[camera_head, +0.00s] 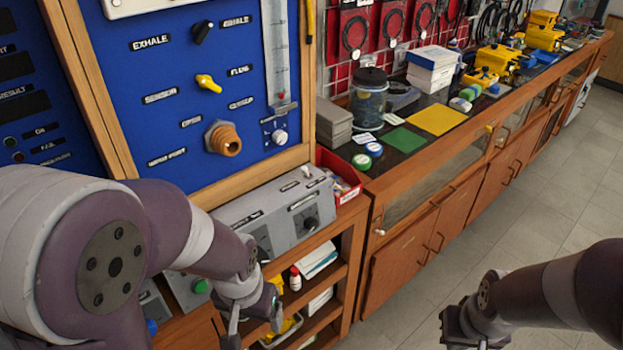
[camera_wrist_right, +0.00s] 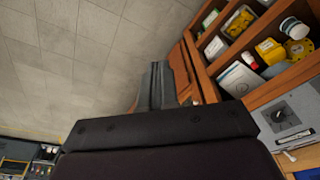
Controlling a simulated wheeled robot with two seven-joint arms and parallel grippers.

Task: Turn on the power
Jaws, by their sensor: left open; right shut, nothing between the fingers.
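A grey control box (camera_head: 280,205) with dark dials and label strips stands on the wooden bench below the blue panel (camera_head: 170,110). One of its dials (camera_head: 311,224) is at its right end; a similar dial (camera_wrist_right: 279,115) shows in the right wrist view. A green button (camera_head: 200,286) sits on a lower grey unit, partly hidden by my left arm. I cannot tell which control is the power. My left gripper (camera_head: 252,328) is open and empty, in front of and below the control box. My right gripper (camera_head: 468,328) is shut and empty over the floor; its fingers (camera_wrist_right: 157,85) show in its wrist view.
The blue panel carries a black knob (camera_head: 202,32), a yellow knob (camera_head: 208,83) and a brass-coloured port (camera_head: 223,139). Shelves below the bench hold a small white bottle (camera_head: 295,278) and boxes. A long wooden counter (camera_head: 440,185) runs back right. The tiled floor (camera_head: 540,190) is clear.

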